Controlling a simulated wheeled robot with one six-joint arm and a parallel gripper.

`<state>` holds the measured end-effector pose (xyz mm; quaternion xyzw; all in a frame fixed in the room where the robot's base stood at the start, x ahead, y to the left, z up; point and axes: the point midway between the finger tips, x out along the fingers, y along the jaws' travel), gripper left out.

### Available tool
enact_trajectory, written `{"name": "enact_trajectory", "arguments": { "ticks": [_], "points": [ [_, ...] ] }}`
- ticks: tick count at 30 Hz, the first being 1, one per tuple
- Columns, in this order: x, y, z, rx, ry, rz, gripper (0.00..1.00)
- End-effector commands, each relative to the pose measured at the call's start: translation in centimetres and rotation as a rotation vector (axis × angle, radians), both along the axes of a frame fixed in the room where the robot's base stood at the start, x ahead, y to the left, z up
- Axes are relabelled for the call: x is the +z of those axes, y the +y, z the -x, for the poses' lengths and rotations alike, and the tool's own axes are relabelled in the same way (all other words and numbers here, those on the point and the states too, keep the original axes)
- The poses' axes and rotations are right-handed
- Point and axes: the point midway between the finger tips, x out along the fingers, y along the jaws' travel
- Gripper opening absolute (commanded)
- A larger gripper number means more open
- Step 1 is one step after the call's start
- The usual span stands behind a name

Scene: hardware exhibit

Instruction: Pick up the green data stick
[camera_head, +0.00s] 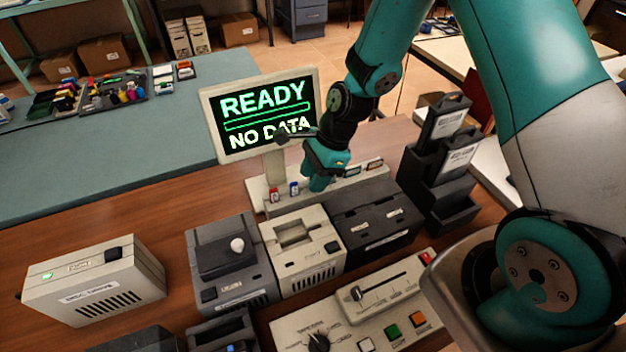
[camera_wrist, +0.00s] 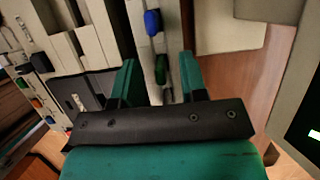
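The green data stick (camera_wrist: 161,69) shows in the wrist view, upright in a narrow pale holder. It lies between the two spread fingers of my gripper (camera_wrist: 158,76), with a visible gap on each side. In the head view my gripper (camera_head: 318,184) reaches down over the stick row and hides the green stick. A blue data stick (camera_head: 294,188) stands just left of my gripper, and it also shows in the wrist view (camera_wrist: 152,22). A red data stick (camera_head: 275,195) stands further left. My gripper is open and holds nothing.
A monitor (camera_head: 265,112) reading "READY" and "NO DATA" stands close behind my gripper. Boxy devices (camera_head: 305,255) and a control panel (camera_head: 365,310) sit in front. A dark rack (camera_head: 440,180) stands at the right.

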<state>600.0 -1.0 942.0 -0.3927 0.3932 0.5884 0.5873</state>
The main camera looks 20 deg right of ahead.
Motion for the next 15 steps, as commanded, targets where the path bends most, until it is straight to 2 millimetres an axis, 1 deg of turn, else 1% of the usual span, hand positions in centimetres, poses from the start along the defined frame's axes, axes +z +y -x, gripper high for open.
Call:
{"name": "enact_trajectory", "arguments": {
  "ticks": [3, 8, 11, 12, 13, 14, 15],
  "points": [
    [-0.46, 0.20, -0.01, 0.000, -0.001, 0.000, 0.39],
    [-0.47, 0.18, -0.03, -0.001, -0.002, 0.000, 0.39],
    [-0.46, 0.18, -0.03, -0.001, -0.002, 0.000, 0.19],
    [-0.45, 0.17, -0.02, -0.001, -0.002, 0.000, 0.10],
    [-0.45, 0.17, -0.02, -0.001, -0.002, 0.000, 0.03],
    [-0.45, 0.17, -0.02, -0.001, -0.002, 0.000, 0.00],
    [-0.44, 0.18, -0.02, -0.001, -0.002, 0.000, 0.00]
  ]
}}
